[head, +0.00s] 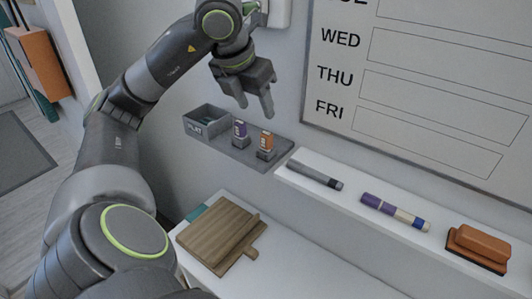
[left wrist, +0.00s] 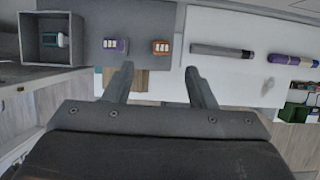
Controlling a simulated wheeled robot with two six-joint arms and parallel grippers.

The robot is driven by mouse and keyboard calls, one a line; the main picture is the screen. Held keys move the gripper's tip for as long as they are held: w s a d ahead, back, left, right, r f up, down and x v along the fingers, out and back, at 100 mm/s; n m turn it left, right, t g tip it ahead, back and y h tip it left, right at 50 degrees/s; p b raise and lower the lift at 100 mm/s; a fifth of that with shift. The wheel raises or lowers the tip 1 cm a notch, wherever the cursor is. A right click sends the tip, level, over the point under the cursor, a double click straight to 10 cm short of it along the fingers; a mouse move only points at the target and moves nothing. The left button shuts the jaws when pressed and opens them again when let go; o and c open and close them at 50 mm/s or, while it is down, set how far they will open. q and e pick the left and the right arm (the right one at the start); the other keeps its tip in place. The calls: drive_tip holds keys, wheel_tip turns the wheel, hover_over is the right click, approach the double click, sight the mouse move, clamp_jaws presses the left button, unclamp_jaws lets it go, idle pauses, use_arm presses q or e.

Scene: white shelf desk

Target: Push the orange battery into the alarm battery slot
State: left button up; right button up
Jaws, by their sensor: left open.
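The orange battery (head: 267,140) stands upright in a small holder on the grey wall shelf (head: 240,152). It also shows in the left wrist view (left wrist: 161,47), beyond the gap between my fingertips. My left gripper (head: 256,109) is open and empty, fingers pointing down, above the shelf and apart from the battery. It shows open in the left wrist view too (left wrist: 159,68). A white wall box (head: 280,12), possibly the alarm, is at the top edge, partly hidden by my wrist and cut off. No slot can be made out. My right gripper is not in view.
A purple battery (head: 240,130) stands left of the orange one. A grey open bin (head: 205,121) is at the shelf's left end. A white ledge holds a grey marker (head: 315,175), a purple marker (head: 395,211) and an eraser (head: 478,248). Brown boards (head: 215,232) lie below.

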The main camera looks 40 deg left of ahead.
sight(266, 134)
use_arm(q)
drive_tip(key=x, duration=0.2)
drive_tip(key=b+x, duration=0.1)
drive_tip(key=x, duration=0.2)
drive_tip(key=shift+w+f, duration=0.1)
drive_tip(key=shift+w, duration=0.25)
drive_tip(key=shift+f, duration=0.2)
drive_tip(key=x, duration=0.1)
drive_tip(key=b+x, duration=0.1)
drive_tip(key=x, duration=0.2)
drive_tip(key=shift+s+d+f+b, duration=0.2)
drive_tip(key=shift+s+f+b, duration=0.05)
drive_tip(key=shift+b, duration=0.15)
drive_tip(key=shift+w+f, duration=0.15)
drive_tip(key=shift+f, duration=0.05)
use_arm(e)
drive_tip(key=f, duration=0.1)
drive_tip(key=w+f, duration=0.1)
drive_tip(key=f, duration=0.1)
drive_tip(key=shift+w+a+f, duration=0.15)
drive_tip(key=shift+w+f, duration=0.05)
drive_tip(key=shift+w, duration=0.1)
use_arm(q)
drive_tip(key=shift+c, duration=0.4)
drive_tip(key=shift+c, duration=1.1)
drive_tip(key=c, duration=0.8)
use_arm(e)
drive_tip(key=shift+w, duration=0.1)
